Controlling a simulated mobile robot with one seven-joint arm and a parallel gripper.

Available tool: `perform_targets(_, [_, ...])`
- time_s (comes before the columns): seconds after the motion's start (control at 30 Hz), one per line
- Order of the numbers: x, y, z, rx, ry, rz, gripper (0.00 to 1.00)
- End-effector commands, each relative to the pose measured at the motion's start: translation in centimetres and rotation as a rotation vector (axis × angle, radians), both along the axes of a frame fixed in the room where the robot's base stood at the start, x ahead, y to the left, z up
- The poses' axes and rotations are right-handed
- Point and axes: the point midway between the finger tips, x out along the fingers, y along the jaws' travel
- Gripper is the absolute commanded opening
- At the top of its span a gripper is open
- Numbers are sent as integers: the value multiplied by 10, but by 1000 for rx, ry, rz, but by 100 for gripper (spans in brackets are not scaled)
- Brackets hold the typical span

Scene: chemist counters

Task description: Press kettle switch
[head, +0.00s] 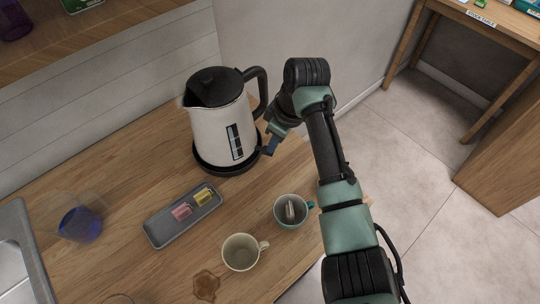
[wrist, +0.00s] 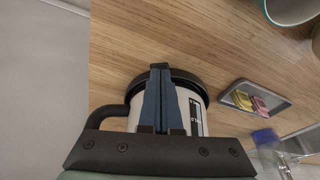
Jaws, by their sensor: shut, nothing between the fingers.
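The kettle (head: 217,125) is white with a black lid, a black handle and a dark level window. It stands upright on a round black base (head: 215,168) on the wooden counter. In the wrist view the kettle (wrist: 197,119) is partly behind my fingers, with its handle (wrist: 103,114) at the left. My gripper (head: 271,147) is shut and empty, low beside the kettle's handle side, with its fingertips close to the base's edge. In the wrist view its blue fingertips (wrist: 159,67) overlap the base's rim; I cannot tell whether they touch. I cannot make out the switch clearly.
A grey tray (head: 157,234) with pink and yellow packets lies in front of the kettle. A teal mug (head: 278,214) and a cream mug (head: 241,262) stand nearer. A clear vessel with blue contents (head: 84,226) is at left. The counter's right edge is close to my arm.

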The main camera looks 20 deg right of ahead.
Motion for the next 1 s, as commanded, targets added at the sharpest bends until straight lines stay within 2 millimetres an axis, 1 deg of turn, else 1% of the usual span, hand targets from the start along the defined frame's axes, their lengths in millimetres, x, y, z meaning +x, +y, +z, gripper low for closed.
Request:
perform_targets(0.03, [1,0,-5,-1,-1,1,0])
perform_targets(0.47, [1,1,-6,-1,1,0,0])
perform_targets(0.57, [1,1,-13,1,2,0,0])
perform_targets(0.67, [0,1,-25,1,2,2,0])
perform_targets(0.7, [1,1,-20,-1,0,2,0])
perform_targets(0.87, [0,0,-18,0,1,1,0])
perform_targets(1.0, [-9,-7,-10,2,1,-4,0])
